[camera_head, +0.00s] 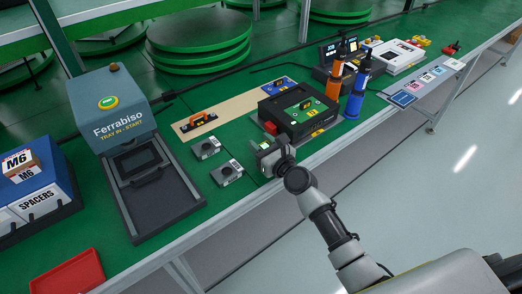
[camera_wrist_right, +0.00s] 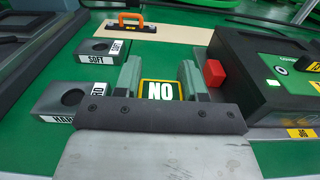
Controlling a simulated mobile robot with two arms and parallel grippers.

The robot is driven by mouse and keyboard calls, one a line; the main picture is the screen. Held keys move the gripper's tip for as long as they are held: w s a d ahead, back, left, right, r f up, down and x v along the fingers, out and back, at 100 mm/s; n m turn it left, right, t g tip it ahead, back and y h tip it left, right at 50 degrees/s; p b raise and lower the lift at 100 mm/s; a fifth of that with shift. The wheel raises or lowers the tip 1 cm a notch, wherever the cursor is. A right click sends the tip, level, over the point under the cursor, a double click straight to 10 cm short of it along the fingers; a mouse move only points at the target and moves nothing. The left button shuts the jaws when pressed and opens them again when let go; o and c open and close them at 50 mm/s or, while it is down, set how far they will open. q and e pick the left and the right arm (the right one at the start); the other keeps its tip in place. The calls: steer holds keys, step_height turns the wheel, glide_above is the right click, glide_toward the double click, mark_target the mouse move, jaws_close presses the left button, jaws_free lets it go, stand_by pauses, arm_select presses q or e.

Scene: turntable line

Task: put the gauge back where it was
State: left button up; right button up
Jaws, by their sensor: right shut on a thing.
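My right gripper (camera_head: 264,151) is over the green bench top, between the grey blocks and the black fixture. In the right wrist view its two fingers (camera_wrist_right: 160,82) are shut on a small block with a yellow-edged face marked NO (camera_wrist_right: 161,91). I take this to be the gauge; its lower part is hidden by the gripper. An orange-handled tool (camera_head: 198,121) lies on a tan strip (camera_head: 232,106), apart from the gripper. My left gripper is not in view.
Two grey blocks with round holes (camera_head: 205,148) (camera_head: 226,172) stand left of the gripper, labelled SOFT and HARD. The black fixture (camera_head: 291,126) and its red block (camera_wrist_right: 214,73) are close on the right. Orange and blue drivers (camera_head: 355,97) stand beyond. The Ferrabiso station (camera_head: 120,123) is left.

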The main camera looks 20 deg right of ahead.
steer(key=shift+f, duration=0.6)
steer(key=shift+f, duration=0.15)
steer(key=o, duration=1.1)
steer(key=shift+o, duration=0.2)
